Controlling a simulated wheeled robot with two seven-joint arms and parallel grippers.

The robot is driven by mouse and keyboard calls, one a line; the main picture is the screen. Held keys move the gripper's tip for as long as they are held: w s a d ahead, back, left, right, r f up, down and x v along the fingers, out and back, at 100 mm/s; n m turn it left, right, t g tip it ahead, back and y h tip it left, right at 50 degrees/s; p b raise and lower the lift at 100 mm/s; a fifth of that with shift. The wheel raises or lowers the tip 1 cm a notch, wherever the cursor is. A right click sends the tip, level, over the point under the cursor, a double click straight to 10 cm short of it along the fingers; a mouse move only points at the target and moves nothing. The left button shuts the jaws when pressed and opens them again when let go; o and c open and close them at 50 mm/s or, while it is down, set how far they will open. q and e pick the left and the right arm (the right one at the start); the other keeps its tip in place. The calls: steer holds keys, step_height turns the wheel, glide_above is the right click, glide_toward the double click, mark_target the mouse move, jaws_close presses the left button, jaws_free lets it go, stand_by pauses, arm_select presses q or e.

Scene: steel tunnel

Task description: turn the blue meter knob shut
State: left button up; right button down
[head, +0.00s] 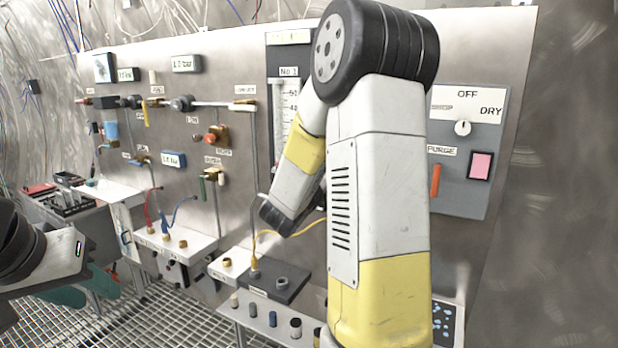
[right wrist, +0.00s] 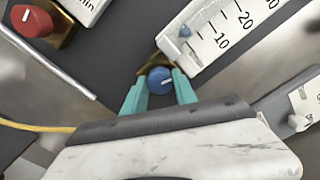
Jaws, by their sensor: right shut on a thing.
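The blue meter knob (right wrist: 160,80) shows in the right wrist view, with a short white line that lies nearly level in the picture. It sits on a brass fitting at the lower end of a white meter scale (right wrist: 232,32). My right gripper (right wrist: 159,86) is shut on the knob, one teal finger on each side. In the head view my right arm hides the knob and the right gripper. The meter panel marked No 1 (head: 289,70) shows partly behind that arm. My left gripper (head: 42,304) is at the lower left, away from the panel, its teal fingers apart.
A red knob (right wrist: 31,20) is at the upper left in the right wrist view. A yellow cable (right wrist: 30,126) runs left of the gripper. A grey switch box (head: 462,190) is at right. Shelves with fittings (head: 178,243) stand out below the panel.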

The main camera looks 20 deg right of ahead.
steer(key=shift+n, duration=1.1)
steer(key=c, duration=1)
jaws_free()
steer(key=shift+o, duration=0.2)
steer(key=shift+a, duration=0.1)
steer(key=v, duration=0.7)
steer(key=shift+s+a, duration=0.2)
steer(key=shift+s, duration=0.1)
